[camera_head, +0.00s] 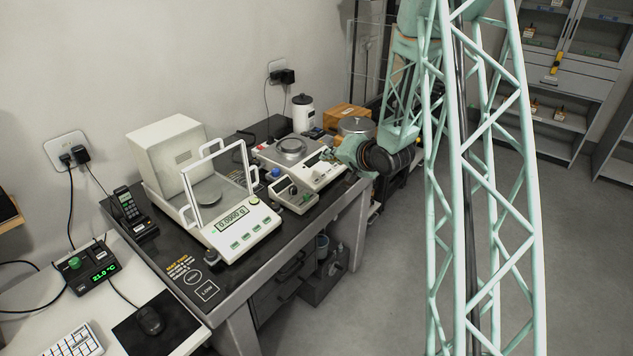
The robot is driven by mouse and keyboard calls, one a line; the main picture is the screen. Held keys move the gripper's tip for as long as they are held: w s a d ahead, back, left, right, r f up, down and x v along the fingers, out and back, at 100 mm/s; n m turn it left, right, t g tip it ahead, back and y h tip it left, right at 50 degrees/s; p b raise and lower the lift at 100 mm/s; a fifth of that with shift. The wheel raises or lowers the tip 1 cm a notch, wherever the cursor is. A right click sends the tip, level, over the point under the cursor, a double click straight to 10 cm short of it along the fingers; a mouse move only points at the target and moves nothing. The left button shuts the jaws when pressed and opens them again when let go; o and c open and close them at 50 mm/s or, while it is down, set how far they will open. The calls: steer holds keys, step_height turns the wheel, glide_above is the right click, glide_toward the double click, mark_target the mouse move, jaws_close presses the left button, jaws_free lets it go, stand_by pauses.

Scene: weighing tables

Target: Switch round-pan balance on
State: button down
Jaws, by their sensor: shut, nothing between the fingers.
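The round-pan balance (276,158) is a low white unit with a round metal pan (291,146) on top. It stands on the dark weighing table (230,277), behind and to the right of the draft-shield balance. My gripper (335,157) is shut and empty at the right front part of the round-pan balance, close to its front panel. I cannot tell whether the fingertips touch it. The gripper hides part of the panel, and whether its display is lit is too small to tell.
The draft-shield balance (240,229) reads 0.0000 g. A small control box (292,194) with knobs stands just in front of the round-pan balance. A white jar (302,113), an orange box (346,115) and a metal-lidded pot (356,127) stand behind. Open floor (395,290) lies to the right.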

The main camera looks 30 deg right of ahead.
steer(key=shift+w+a+f+b, duration=0.15)
steer(key=shift+w+f+b, duration=0.2)
steer(key=shift+f+b, duration=0.8)
steer(key=shift+w+a+f+b, duration=0.2)
steer(key=shift+w+f+b, duration=0.25)
steer(key=shift+f, duration=1.15)
steer(key=shift+w+a+f+b, duration=0.15)
steer(key=shift+w+f+b, duration=0.15)
steer(key=shift+f+b, duration=0.85)
steer(key=shift+w+a+f, duration=0.15)
steer(key=shift+w+f, duration=0.05)
steer(key=shift+f, duration=0.85)
steer(key=shift+r, duration=0.25)
steer(key=shift+s+r, duration=0.2)
steer(key=shift+r, duration=0.35)
steer(key=shift+p, duration=0.3)
steer(key=shift+s+d+r+p, duration=0.2)
steer(key=shift+r+p, duration=0.25)
steer(key=shift+r, duration=0.35)
steer(key=shift+s+d+r+p, duration=0.1)
steer(key=shift+s+r+p, duration=0.15)
steer(key=shift+r+p, duration=0.4)
steer(key=shift+s+d+r+p, duration=0.2)
steer(key=shift+r+p, duration=0.1)
steer(key=shift+r, duration=0.65)
steer(key=shift+a, duration=0.1)
